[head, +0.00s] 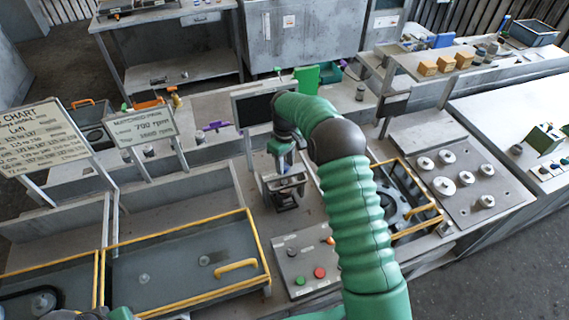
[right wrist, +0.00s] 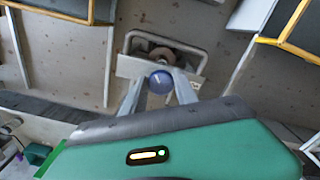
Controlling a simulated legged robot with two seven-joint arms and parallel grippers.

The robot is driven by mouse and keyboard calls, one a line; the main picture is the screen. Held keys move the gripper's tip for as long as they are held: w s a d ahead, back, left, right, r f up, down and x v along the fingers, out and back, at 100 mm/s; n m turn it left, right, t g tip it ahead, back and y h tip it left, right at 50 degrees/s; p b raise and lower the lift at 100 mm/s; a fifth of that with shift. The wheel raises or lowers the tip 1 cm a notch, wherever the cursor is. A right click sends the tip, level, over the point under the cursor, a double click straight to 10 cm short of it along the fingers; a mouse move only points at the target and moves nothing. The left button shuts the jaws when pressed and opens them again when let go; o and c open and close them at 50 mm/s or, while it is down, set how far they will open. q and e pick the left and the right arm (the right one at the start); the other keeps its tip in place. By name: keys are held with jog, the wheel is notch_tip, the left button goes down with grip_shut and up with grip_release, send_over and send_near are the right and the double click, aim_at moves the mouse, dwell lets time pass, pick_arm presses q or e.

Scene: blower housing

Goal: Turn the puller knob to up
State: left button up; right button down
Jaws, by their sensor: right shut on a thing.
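The puller knob (right wrist: 159,82) is a round blue cap with a small pale mark, seen in the right wrist view. It sits on a grey puller frame (right wrist: 194,55) with a looped metal bar. My right gripper (right wrist: 160,88) is shut on the knob, one finger on each side. In the head view my right gripper (head: 286,168) reaches down to the puller frame (head: 285,190) between the bench trays.
A button box (head: 306,265) with red and green buttons stands in front of the puller. A dark screen (head: 256,108) stands behind it. Yellow-railed trays (head: 190,268) lie left, and a plate with several round metal pieces (head: 462,180) lies right.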

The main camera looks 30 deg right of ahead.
jog(key=n, duration=0.3)
jog(key=shift+s+n, duration=0.1)
jog(key=shift+n, duration=0.3)
jog(key=n, duration=0.3)
jog(key=shift+a+f+n, duration=0.1)
jog(key=shift+a+n, duration=0.05)
jog(key=shift+n, duration=0.15)
jog(key=n+p, duration=0.1)
jog(key=n, duration=0.5)
jog(key=shift+a, duration=0.15)
jog(key=n, duration=0.4)
jog(key=shift+p, duration=0.35)
jog(key=n, duration=0.3)
jog(key=shift+f+n+p, duration=0.1)
jog(key=shift+n+p, duration=0.2)
jog(key=n, duration=0.3)
jog(key=shift+n, duration=0.3)
jog(key=shift+n+p, duration=0.4)
jog(key=shift+n, duration=0.8)
jog(key=shift+f+n, duration=0.1)
jog(key=shift+n, duration=0.2)
